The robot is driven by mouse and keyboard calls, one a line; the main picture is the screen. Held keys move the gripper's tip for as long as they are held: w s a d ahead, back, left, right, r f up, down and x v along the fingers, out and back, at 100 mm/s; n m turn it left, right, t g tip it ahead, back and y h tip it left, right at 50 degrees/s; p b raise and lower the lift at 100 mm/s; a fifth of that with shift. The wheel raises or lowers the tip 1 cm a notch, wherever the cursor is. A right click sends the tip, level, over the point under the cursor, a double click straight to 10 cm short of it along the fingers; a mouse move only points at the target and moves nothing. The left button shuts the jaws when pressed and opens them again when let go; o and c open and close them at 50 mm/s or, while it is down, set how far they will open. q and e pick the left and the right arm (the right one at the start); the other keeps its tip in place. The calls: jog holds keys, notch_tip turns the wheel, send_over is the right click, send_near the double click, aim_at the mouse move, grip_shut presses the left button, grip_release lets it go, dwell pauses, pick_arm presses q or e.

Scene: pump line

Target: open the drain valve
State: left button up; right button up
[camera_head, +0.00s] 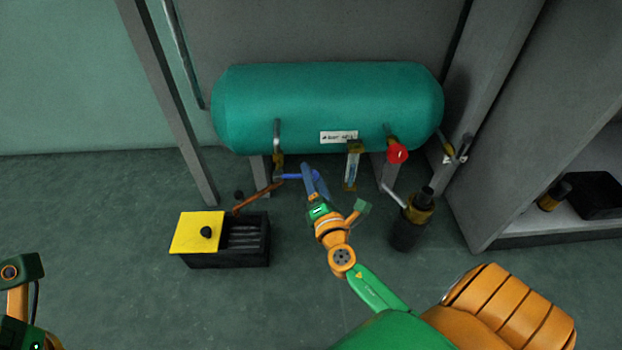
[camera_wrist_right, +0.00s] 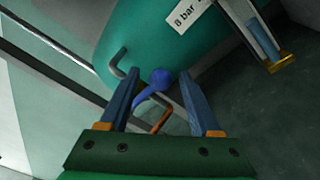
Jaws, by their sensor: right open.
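The drain valve has a blue lever (camera_head: 291,177) under the left part of the green tank (camera_head: 330,100), below a grey pipe with a brass body (camera_head: 278,161). In the right wrist view the blue lever (camera_wrist_right: 152,88) ends in a round knob and appears between my finger tips. My right gripper (camera_head: 309,172) is open and empty, with its blue fingers at the lever's right end. I cannot tell whether they touch it. Only part of my left arm shows at the left edge, without its fingers.
A black box with a yellow lid (camera_head: 197,232) stands on the floor, with an orange-brown pipe (camera_head: 258,198) behind it. A sight glass (camera_head: 352,168), a red knob (camera_head: 397,153) and a black-and-brass device (camera_head: 412,218) are to the right. A grey cabinet (camera_head: 545,130) borders the right.

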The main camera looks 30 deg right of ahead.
jog(key=shift+w+d, duration=0.25)
jog(key=shift+w, duration=0.4)
jog(key=shift+f, duration=0.1)
grip_shut()
dwell(0.9)
